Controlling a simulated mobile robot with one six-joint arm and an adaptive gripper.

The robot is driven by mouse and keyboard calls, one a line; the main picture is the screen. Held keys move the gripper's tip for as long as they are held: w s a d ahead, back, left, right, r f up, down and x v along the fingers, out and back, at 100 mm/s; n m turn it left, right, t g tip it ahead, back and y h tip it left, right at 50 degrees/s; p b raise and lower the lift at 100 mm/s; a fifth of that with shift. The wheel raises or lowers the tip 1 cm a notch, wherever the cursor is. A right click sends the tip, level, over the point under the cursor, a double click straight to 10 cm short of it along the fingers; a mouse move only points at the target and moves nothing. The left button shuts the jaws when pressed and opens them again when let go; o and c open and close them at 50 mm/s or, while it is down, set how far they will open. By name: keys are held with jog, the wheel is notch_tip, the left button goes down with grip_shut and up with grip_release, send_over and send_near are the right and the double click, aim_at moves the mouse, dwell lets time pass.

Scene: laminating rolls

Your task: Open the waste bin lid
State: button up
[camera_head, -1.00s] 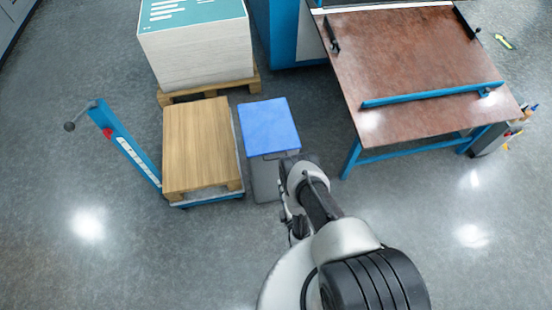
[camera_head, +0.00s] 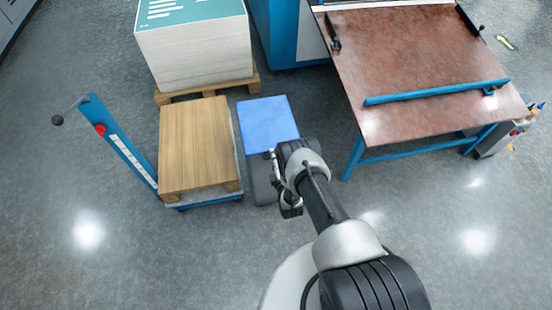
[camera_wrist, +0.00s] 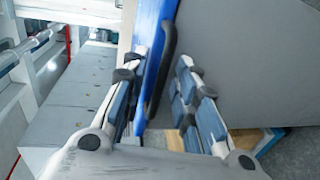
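The grey waste bin (camera_head: 263,182) stands on the floor beside the pallet truck, its flat blue lid (camera_head: 268,122) shut. My arm covers its front right side in the head view. In the wrist view the lid (camera_wrist: 149,35) is a blue strip along the grey bin body (camera_wrist: 245,60), with a black bar handle (camera_wrist: 169,40) on its edge. My gripper (camera_wrist: 157,78) is open, with one finger on each side of the handle's line. Whether a finger touches the handle I cannot tell. In the head view my gripper (camera_head: 287,200) is at the bin's front.
A pallet truck (camera_head: 124,150) with a wooden load (camera_head: 195,143) stands close left of the bin. A paper stack (camera_head: 193,52) on a pallet is behind it. A brown-topped table (camera_head: 410,65) with blue legs is at the right. The front floor is clear.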

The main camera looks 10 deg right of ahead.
jog(key=shift+c, duration=0.3)
jog(key=c, duration=0.5)
jog(key=shift+s+f, duration=0.1)
grip_shut()
